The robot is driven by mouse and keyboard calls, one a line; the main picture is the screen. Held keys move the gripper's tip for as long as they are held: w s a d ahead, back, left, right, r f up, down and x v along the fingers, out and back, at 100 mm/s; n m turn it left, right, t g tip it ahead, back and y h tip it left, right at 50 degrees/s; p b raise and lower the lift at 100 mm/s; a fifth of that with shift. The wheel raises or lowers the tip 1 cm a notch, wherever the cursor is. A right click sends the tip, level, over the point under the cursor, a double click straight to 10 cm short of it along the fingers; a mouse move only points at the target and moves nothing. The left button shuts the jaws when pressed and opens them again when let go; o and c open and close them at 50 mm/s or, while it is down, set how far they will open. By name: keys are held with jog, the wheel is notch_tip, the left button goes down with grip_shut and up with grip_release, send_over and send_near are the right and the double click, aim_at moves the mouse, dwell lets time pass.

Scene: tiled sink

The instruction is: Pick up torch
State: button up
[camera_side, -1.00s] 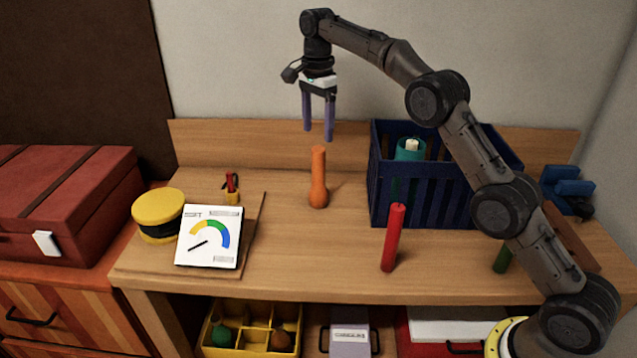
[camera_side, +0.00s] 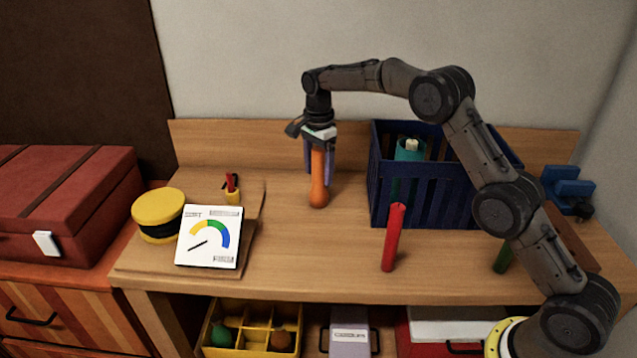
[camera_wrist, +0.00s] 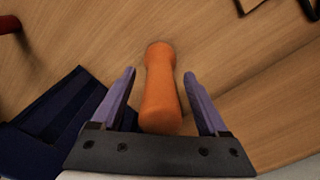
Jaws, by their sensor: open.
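In the wrist view the torch (camera_wrist: 160,98) lies between the two open fingers of my gripper (camera_wrist: 159,75), with a gap visible on both sides. The torch's top end is partly hidden by the gripper body in the side view.
A dark blue crate (camera_side: 437,205) with a teal item inside stands close to the right. A red cylinder (camera_side: 393,238) stands in front of the crate. A gauge card (camera_side: 209,237) and a yellow round object (camera_side: 158,213) are at the left.

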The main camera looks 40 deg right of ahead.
jog(key=shift+f, duration=0.7)
grip_shut()
